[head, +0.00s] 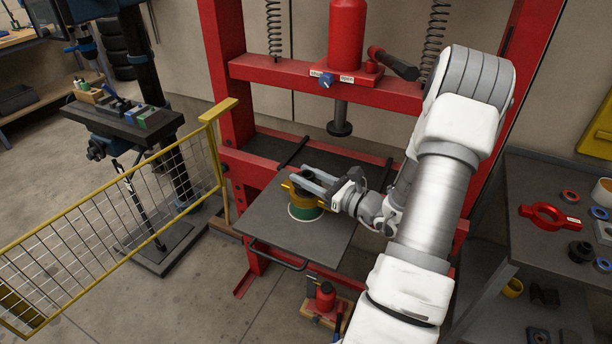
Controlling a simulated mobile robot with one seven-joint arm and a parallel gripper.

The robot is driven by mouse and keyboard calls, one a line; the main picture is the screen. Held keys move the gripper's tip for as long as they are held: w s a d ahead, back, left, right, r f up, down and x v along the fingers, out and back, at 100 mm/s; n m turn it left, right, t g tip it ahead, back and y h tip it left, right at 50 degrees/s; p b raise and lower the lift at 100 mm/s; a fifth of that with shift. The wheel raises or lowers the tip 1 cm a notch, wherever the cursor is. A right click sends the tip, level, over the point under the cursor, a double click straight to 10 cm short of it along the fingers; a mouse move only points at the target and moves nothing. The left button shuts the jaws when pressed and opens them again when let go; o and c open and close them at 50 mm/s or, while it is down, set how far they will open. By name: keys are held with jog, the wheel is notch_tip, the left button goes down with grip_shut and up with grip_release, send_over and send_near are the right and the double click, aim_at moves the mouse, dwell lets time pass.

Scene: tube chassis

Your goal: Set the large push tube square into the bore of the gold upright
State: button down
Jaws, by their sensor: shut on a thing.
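My gripper (299,175) reaches in from the right over the press plate. Its two grey fingers are shut on a dark round piece, which I take to be the large push tube (307,184). The tube sits at the top of the gold upright (294,192), a gold collar with side lugs. The upright rests on a green and white round base (305,212) on the plate. The fingers cover much of the tube and the bore, so I cannot tell how deep or how square the tube is.
The red press frame (232,110) surrounds the plate (272,224), and its dark ram (340,128) hangs above and behind the work. A yellow mesh guard (100,240) stands left. A dark cart (525,230) with a red clamp (549,217) and several rings stands right. The plate's front is clear.

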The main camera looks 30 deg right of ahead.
jog(key=shift+f, duration=0.35)
dwell(0.6)
jog(key=shift+c, duration=2)
grip_release()
jog(key=shift+b, duration=0.3)
jog(key=shift+f, duration=0.1)
jog(key=shift+s, duration=0.1)
jog(key=v, duration=1.7)
jog(key=shift+s+p, duration=0.15)
jog(key=shift+p, duration=0.15)
